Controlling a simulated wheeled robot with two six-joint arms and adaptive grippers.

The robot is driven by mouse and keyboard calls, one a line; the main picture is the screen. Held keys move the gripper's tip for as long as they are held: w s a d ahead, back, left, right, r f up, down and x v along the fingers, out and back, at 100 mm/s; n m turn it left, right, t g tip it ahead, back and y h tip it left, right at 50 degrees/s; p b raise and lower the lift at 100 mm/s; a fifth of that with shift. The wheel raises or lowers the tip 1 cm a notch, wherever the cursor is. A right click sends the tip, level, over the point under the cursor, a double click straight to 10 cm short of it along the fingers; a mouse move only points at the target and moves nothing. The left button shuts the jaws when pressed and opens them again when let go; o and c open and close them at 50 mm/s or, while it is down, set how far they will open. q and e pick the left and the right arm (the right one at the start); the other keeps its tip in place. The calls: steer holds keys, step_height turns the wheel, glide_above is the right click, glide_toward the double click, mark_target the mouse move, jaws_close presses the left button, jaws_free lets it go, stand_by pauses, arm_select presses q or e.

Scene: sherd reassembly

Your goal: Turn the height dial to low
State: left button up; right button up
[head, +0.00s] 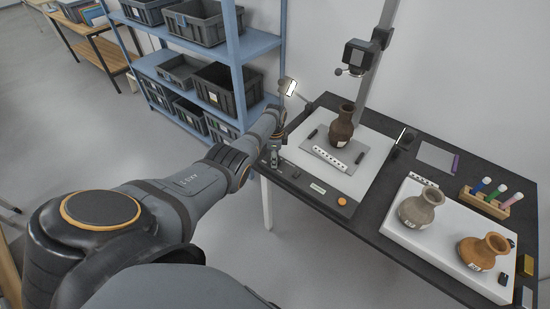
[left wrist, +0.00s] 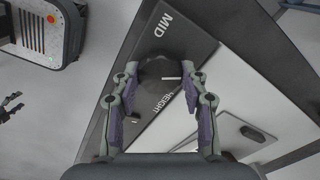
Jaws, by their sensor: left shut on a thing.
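The height dial (left wrist: 158,68) is a dark round knob on a dark grey panel, seen in the left wrist view. The word MID (left wrist: 162,24) is printed above it and HEIGHT (left wrist: 168,102) below it. A white pointer line on the knob points to the right in this view, not at MID. No LOW label can be made out. My left gripper (left wrist: 161,84) has its fingers on either side of the knob, shut on it. In the head view my left gripper (head: 275,157) is at the left corner of the bench station. A dark two-pronged shape, apparently my right gripper (left wrist: 10,106), shows at the left wrist view's edge.
A brown vase (head: 341,127) stands on the station's plate under a post-mounted camera (head: 357,58). Two more vases, grey (head: 420,208) and orange (head: 484,252), are on a white tray (head: 398,235). A blue shelf (head: 235,60) with crates stands behind my left arm.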

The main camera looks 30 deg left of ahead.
arm_select(q)
steer(key=m, duration=0.6)
steer(key=shift+m, duration=0.3)
stand_by(0.4)
steer(key=o, duration=1.2)
steer(key=shift+c, duration=0.2)
steer(key=shift+r, duration=0.1)
step_height(320, 180, up, 12)
